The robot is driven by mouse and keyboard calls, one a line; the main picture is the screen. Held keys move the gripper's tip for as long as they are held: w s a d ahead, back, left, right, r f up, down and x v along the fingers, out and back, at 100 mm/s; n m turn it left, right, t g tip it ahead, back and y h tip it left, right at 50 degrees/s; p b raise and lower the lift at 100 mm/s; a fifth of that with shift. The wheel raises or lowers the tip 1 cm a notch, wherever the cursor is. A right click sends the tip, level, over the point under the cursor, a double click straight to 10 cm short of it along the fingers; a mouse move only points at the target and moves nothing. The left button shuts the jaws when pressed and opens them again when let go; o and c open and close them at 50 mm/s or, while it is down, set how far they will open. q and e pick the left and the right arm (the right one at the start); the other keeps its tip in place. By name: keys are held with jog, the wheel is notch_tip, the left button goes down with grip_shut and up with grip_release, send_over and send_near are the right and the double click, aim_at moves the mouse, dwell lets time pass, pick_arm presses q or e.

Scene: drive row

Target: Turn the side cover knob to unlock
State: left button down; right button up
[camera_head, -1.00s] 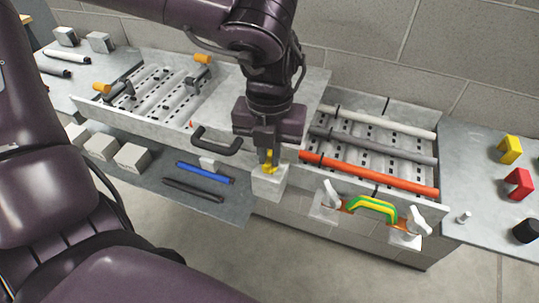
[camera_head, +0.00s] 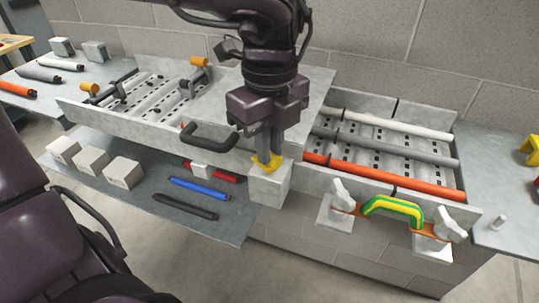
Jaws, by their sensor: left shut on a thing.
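The yellow knob (camera_head: 267,163) sits on top of a pale grey block (camera_head: 269,187) on the front of the bench, between the two drive trays. My left gripper (camera_head: 268,156) points down over the block and is shut on the knob. Its fingers stand on both sides of the knob and hide part of it. My right gripper does not show.
A dark handle (camera_head: 208,138) is just left of my gripper. A green and yellow handle (camera_head: 392,208) sits between white levers on the right front. Red (camera_head: 212,171) and blue (camera_head: 198,187) bars lie on the lower shelf.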

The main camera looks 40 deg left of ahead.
pick_arm(q)
jog(key=n+b, duration=0.2)
jog(key=n, duration=0.1)
jog(key=shift+n+b, duration=0.8)
jog(key=shift+n, duration=0.4)
jog(key=shift+r, duration=0.1)
jog(key=c, duration=1.5)
grip_release()
jog(key=shift+o, duration=0.2)
notch_tip(320, 180, up, 8)
jog(key=p, duration=0.4)
